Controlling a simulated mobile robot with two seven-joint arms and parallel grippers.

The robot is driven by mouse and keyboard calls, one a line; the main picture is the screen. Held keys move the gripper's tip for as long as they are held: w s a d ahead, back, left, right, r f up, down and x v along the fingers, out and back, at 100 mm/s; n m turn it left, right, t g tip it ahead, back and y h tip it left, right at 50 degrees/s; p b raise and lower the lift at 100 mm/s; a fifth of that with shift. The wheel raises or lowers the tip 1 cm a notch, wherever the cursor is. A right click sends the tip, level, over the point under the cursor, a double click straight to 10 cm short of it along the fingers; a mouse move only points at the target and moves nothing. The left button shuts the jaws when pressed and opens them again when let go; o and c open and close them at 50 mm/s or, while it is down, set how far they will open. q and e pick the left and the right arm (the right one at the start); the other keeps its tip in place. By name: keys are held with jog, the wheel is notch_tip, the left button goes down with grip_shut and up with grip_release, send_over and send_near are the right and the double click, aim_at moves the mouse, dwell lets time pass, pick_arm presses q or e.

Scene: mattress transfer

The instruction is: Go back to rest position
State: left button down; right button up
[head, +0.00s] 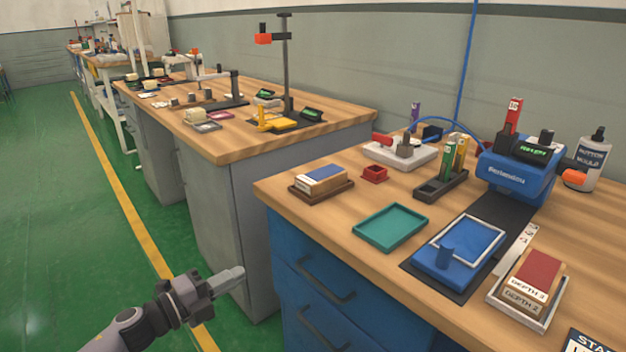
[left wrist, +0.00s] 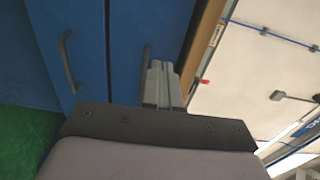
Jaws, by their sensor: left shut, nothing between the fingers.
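My left gripper (head: 230,278) is at the lower left of the head view, out over the green floor in front of the benches. Its fingers are shut with nothing between them. In the left wrist view the closed fingers (left wrist: 162,85) point toward the blue drawer fronts (left wrist: 120,50). The gripper appears apart from the bench and its objects. My right gripper is in neither view.
The near wooden bench (head: 290,210) holds a teal tray (head: 391,227), a blue tray (head: 460,252), a blue machine (head: 517,172) and a tray with labelled blocks (head: 530,283). A second bench (head: 240,147) stands behind. Green floor (head: 60,210) at left is clear.

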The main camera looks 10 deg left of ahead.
pick_arm(q)
jog(key=s+d+f+n+g+y, duration=0.2)
jog(key=s+d+f+n+y, duration=0.15)
jog(key=s+f+n, duration=0.6)
jog(key=s+d+f+n+g+y, duration=0.15)
jog(key=s+f+n+y, duration=0.3)
jog(key=s+n, duration=0.95)
notch_tip(320, 180, up, 16)
jog(key=s+a+y+p, duration=0.1)
jog(key=p, duration=1.8)
jog(key=shift+s+a+f, duration=0.25)
jog(key=shift+s+a, duration=0.1)
